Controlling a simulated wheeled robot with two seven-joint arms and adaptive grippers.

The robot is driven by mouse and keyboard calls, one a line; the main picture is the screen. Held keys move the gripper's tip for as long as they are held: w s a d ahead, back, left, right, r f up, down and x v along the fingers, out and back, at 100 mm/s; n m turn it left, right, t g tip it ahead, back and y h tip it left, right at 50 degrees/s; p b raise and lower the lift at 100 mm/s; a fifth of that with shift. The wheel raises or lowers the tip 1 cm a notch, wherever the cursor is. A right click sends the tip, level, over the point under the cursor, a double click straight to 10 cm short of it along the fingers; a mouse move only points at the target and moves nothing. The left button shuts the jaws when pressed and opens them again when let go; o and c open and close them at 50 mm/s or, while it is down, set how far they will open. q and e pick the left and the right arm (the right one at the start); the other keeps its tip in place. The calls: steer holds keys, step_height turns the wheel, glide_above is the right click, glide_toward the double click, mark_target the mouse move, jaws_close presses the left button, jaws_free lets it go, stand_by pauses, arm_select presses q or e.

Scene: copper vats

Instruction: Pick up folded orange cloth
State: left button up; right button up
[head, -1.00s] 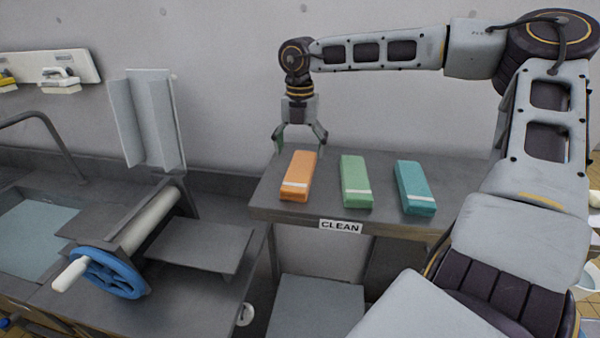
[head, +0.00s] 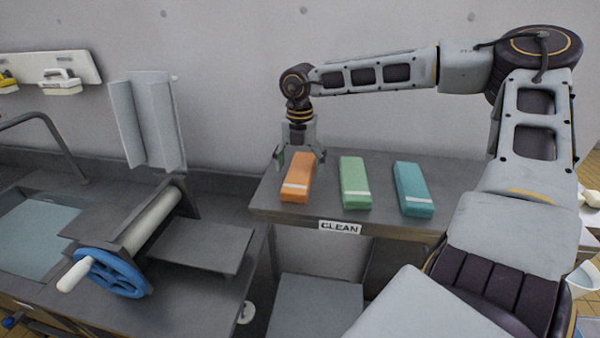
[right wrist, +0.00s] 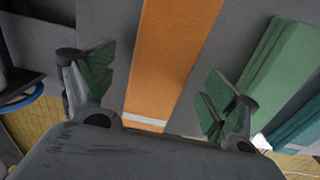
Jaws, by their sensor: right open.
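The folded orange cloth (head: 296,180) lies on the left part of the grey shelf marked CLEAN, with a white band near its front end. My right gripper (head: 300,158) is open at the cloth's far end, low over the shelf. In the right wrist view the orange cloth (right wrist: 172,60) runs between the two open fingers (right wrist: 155,98), with a gap on each side. I cannot tell whether the fingertips touch the shelf. My left gripper is not in view.
A green folded cloth (head: 355,182) and a teal one (head: 412,188) lie to the right on the shelf (head: 385,222). A wringer with a blue wheel (head: 112,272) and a sink (head: 40,235) stand at left. The wall is close behind the shelf.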

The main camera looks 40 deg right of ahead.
mark_target(300, 170)
steer(key=shift+f, duration=1)
steer(key=c, duration=1.3)
steer(key=shift+o, duration=0.2)
steer(key=shift+r, duration=0.15)
steer(key=shift+r+b, duration=0.8)
steer(key=shift+r, duration=4.1)
